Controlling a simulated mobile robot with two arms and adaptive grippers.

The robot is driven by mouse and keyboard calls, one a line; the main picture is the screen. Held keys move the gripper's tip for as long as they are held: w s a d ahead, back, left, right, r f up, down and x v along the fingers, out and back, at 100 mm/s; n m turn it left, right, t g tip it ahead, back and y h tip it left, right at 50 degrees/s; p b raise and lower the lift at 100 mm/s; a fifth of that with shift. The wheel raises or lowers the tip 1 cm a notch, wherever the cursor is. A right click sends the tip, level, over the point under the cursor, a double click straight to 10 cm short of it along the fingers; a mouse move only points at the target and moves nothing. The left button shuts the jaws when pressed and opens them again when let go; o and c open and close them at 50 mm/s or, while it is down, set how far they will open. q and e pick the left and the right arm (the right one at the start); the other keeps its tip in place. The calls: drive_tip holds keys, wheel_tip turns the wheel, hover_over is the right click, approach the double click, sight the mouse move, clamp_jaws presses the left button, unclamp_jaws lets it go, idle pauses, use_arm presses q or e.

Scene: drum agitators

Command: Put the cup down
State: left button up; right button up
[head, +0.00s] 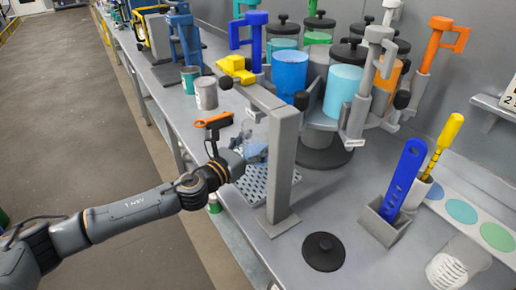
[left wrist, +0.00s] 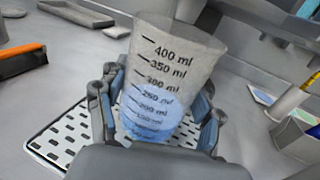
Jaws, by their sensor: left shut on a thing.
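The cup (left wrist: 170,60) is a clear measuring beaker with black millilitre marks and blue liquid in its lower part. My left gripper (left wrist: 158,112) is shut on it, with fingers on both sides of its lower half. In the head view my left gripper (head: 250,152) is beside the grey post, and the cup (head: 257,130) is partly hidden there. A perforated drip tray (left wrist: 48,148) lies below the cup; it also shows in the head view (head: 255,187). I cannot tell whether the cup's base touches the tray. My right gripper is not in view.
The grey post (head: 283,165) stands close to the right of my left gripper. A round black lid (head: 323,251) lies on the bench in front. A holder (head: 382,222) with a blue tool stands right, near an empty clear cup (head: 455,262). Dispenser canisters (head: 289,75) stand behind.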

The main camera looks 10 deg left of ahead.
sight(258, 152)
use_arm(q)
drive_tip(key=shift+w+d, duration=0.15)
drive_tip(key=shift+w, duration=0.1)
drive_tip(key=shift+f+b, duration=0.55)
drive_tip(key=shift+f, duration=1.2)
drive_tip(key=shift+f, duration=0.15)
drive_tip(key=o, duration=1.3)
drive_tip(key=b+v, duration=0.2)
drive_tip(key=v, duration=0.9)
drive_tip(key=shift+s+a, duration=0.25)
drive_tip(key=shift+s, duration=0.25)
